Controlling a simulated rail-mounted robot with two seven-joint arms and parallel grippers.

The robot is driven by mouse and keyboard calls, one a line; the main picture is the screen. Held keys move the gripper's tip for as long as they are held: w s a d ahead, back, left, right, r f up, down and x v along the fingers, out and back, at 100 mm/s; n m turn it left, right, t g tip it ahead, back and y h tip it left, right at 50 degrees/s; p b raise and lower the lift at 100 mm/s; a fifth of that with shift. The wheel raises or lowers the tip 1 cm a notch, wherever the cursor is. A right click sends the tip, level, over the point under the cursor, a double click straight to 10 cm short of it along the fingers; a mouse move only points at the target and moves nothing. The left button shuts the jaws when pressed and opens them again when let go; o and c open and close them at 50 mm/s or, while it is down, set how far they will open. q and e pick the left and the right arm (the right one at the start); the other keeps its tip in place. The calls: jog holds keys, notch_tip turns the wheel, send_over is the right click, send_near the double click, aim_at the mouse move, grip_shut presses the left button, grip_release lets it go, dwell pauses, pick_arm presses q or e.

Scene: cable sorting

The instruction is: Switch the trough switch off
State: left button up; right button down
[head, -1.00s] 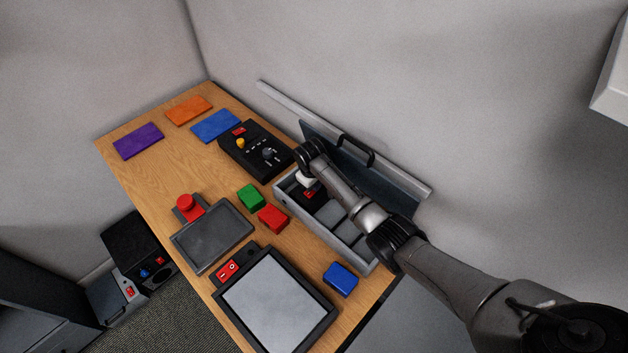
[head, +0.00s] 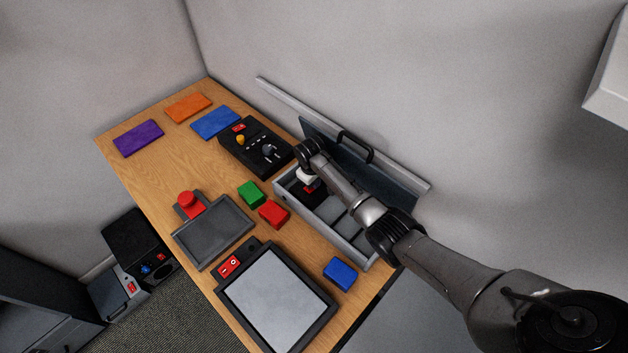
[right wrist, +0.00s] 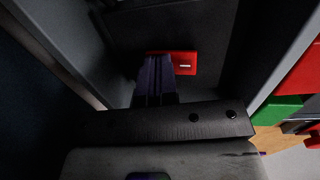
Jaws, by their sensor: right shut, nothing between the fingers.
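The trough (head: 336,237) is a long grey open box along the back wall, with its dark lid raised behind it. A red trough switch (head: 309,188) sits on a dark panel inside its far end. In the right wrist view the red switch (right wrist: 186,65) shows a small white mark on its right part; its left part is partly hidden by my fingers. My right gripper (right wrist: 157,72) is shut and empty, reaching down into the trough with its fingertips at the left part of the switch. I cannot tell whether they touch it. My left gripper is not in view.
The raised lid (head: 372,172) with its black handle stands close behind my right arm. Green (head: 250,193) and red (head: 273,214) blocks lie just in front of the trough, a blue block (head: 340,273) near its near end. A black control box (head: 256,147) stands beyond it.

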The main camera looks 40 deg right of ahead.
jog(key=shift+a+r+p, duration=0.25)
jog(key=shift+a+p, duration=0.45)
jog(key=shift+r, duration=0.5)
notch_tip(320, 180, up, 13)
jog(key=a+p, duration=0.1)
jog(key=shift+a+f+p, duration=0.15)
jog(key=shift+p, duration=0.15)
jog(key=shift+s, duration=0.1)
